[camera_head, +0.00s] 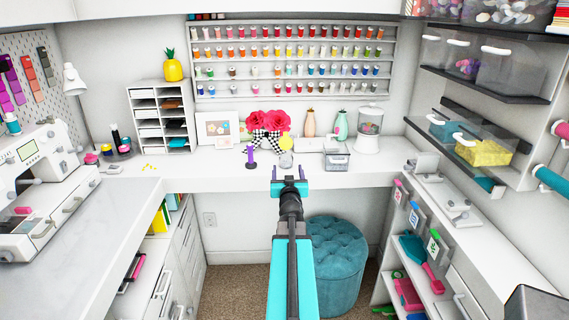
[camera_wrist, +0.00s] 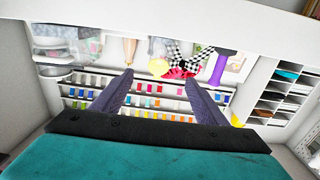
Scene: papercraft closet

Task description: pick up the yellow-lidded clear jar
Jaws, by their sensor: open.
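The yellow-lidded jar (camera_head: 286,161) looks small and pale on the white counter in the head view, just beyond my fingertips. Its yellow top shows in the wrist view (camera_wrist: 158,67), between and beyond the finger ends; its clear body is hard to make out. My gripper (camera_head: 288,176) reaches forward at the counter's front edge, with its fingers apart and nothing between them. The fingers also show spread in the wrist view (camera_wrist: 158,79), which is upside down. The jar appears apart from both fingers.
A purple spool-like thing (camera_head: 251,159) stands left of the jar. A checkered vase (camera_head: 267,140) with pink flowers is behind it. A clear bin (camera_head: 336,161) and a dispenser (camera_head: 368,132) stand to the right. A teal stool (camera_head: 337,255) is below the counter.

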